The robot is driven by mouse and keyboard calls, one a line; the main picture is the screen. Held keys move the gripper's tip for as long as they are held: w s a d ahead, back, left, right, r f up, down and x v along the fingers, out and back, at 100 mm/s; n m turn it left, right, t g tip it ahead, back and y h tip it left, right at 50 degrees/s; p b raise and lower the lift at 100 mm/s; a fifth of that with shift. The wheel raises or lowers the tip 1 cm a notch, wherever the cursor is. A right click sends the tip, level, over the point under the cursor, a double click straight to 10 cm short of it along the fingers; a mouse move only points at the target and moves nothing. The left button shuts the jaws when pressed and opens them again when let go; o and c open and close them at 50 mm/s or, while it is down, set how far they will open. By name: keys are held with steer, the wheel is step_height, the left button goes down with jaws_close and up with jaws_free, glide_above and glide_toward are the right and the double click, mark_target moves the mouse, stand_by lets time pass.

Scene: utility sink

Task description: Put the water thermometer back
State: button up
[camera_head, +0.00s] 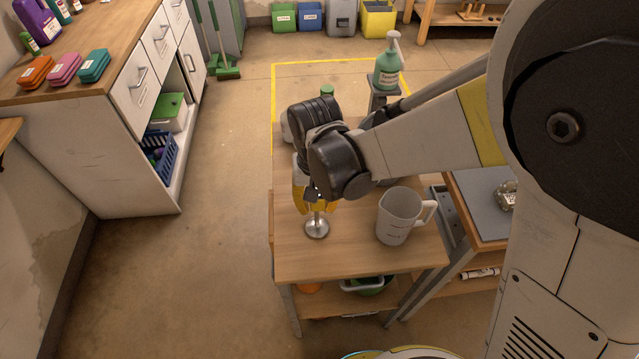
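My gripper (316,203) points down over the near left part of a small wooden table (345,262). Yellow parts show at its lower end, and my wrist hides much of it. Directly below is a small shiny metal piece (317,228) with a round, disc-like end and a thin upright stem reaching up between the yellow parts. It may be the water thermometer or a stand for it; I cannot tell which. I cannot tell whether the fingers touch the stem. A grey-white measuring jug (397,217) stands upright to the right, apart from my gripper.
A green pump bottle (387,70) stands behind my arm. A green-topped item (327,91) is partly hidden behind my wrist. A grey-topped bench (480,200) adjoins at right. A white cabinet (140,95) stands at left, with open floor between. The table's front strip is clear.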

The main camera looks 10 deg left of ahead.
steer(key=shift+r, duration=0.1)
step_height(320, 180, up, 12)
steer(key=p, duration=0.5)
steer(key=shift+r, duration=0.1)
steer(key=s+d+r+m+t, duration=0.1)
steer(key=d+r+t, duration=0.1)
steer(key=d, duration=0.6)
steer(key=s+d+r+m+t, duration=0.1)
steer(key=d+r, duration=0.3)
steer(key=d, duration=0.5)
steer(key=s+d+r+t, duration=0.3)
steer(key=d+t, duration=0.1)
steer(key=d, duration=0.4)
steer(key=shift+s+d+m, duration=0.25)
steer(key=shift+d+m, duration=0.05)
steer(key=shift+m, duration=0.1)
